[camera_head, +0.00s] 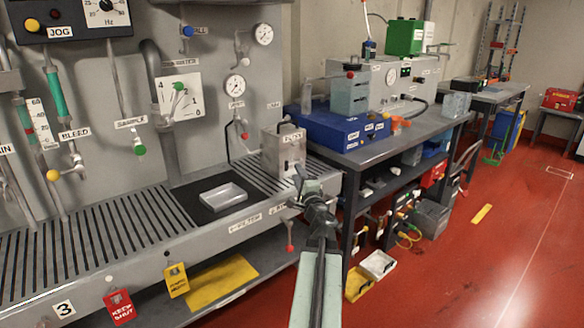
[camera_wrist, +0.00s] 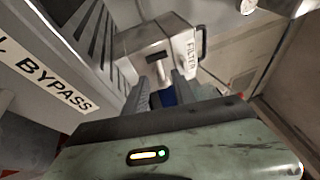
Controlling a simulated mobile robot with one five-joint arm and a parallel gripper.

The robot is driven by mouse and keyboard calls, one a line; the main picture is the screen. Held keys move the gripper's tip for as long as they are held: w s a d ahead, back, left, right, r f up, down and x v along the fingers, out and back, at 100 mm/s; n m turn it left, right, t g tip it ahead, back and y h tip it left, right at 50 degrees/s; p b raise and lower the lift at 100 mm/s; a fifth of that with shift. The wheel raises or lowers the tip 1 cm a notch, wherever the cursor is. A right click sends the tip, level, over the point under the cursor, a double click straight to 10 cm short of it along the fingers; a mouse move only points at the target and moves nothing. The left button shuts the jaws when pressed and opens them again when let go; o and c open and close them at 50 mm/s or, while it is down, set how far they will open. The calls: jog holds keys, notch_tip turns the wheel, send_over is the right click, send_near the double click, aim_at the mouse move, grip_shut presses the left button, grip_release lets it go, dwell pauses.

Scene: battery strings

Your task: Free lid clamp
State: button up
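A grey filter box (camera_head: 284,152) with a dark handle on top stands at the right end of the slotted bench. In the wrist view the box (camera_wrist: 160,48) tilts across the upper middle, with a FILTER label and a black handle at its right. A small dark-topped fitting (camera_wrist: 158,58) on its near face may be the lid clamp; I cannot tell its state. My gripper (camera_head: 302,180) is close in front of the box. In the wrist view my gripper (camera_wrist: 160,83) has its fingers apart, below and pointing at the fitting. Contact is unclear.
A shallow metal tray (camera_head: 223,196) lies on a black mat left of the box. A blue case (camera_head: 345,128) sits on the workbench at right. A BYPASS label (camera_wrist: 45,75) marks the bench edge. The red floor (camera_head: 440,270) at right is mostly clear.

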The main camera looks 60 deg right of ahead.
aim_at(293, 164)
jog(key=p+x, duration=0.1)
jog(key=x, duration=0.5)
jog(key=shift+w+d, duration=0.25)
jog(key=shift+w, duration=0.05)
grip_shut()
dwell(0.9)
